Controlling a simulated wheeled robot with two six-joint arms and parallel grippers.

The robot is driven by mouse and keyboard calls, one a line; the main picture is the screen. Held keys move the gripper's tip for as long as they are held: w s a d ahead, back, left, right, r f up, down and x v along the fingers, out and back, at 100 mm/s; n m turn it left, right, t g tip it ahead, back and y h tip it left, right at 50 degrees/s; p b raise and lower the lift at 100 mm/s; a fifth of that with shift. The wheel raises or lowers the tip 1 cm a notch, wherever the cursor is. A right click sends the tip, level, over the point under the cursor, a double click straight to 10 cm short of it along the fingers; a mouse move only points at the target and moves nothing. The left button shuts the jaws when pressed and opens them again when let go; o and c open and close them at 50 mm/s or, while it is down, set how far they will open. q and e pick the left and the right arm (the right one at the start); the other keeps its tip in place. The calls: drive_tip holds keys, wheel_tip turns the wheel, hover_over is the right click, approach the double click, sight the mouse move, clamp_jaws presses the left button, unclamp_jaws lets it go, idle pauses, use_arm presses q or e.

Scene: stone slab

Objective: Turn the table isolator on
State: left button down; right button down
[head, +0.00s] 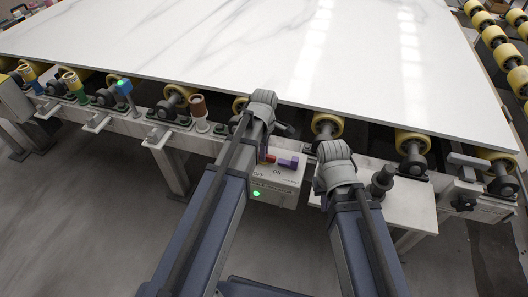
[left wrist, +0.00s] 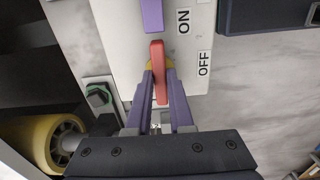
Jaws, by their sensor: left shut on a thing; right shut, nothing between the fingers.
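The table isolator is a pale box (head: 287,191) on the front of the slab table, with OFF on its left and ON on its right. Its red handle shows as a small red patch (head: 268,158) at the box top, next to a purple block (head: 288,162). In the left wrist view my left gripper (left wrist: 159,92) is shut on the red handle (left wrist: 158,62), its purple fingers on either side. The handle lies nearer the OFF label than the ON label. My right arm stands right of the box; its gripper fingers are hidden.
A large white marbled slab (head: 220,45) lies on yellow rollers (head: 325,125) above the box. A green light (head: 256,193) glows on the box front. The table's metal rail (head: 400,195) runs along the front. The grey floor (head: 90,230) at left is clear.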

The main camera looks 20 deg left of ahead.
idle(0.4)
use_arm(q)
drive_tip(key=c, duration=0.8)
unclamp_jaws()
wheel_tip(320, 180, up, 8)
drive_tip(key=p, duration=0.8)
drive_tip(key=shift+f, duration=0.1)
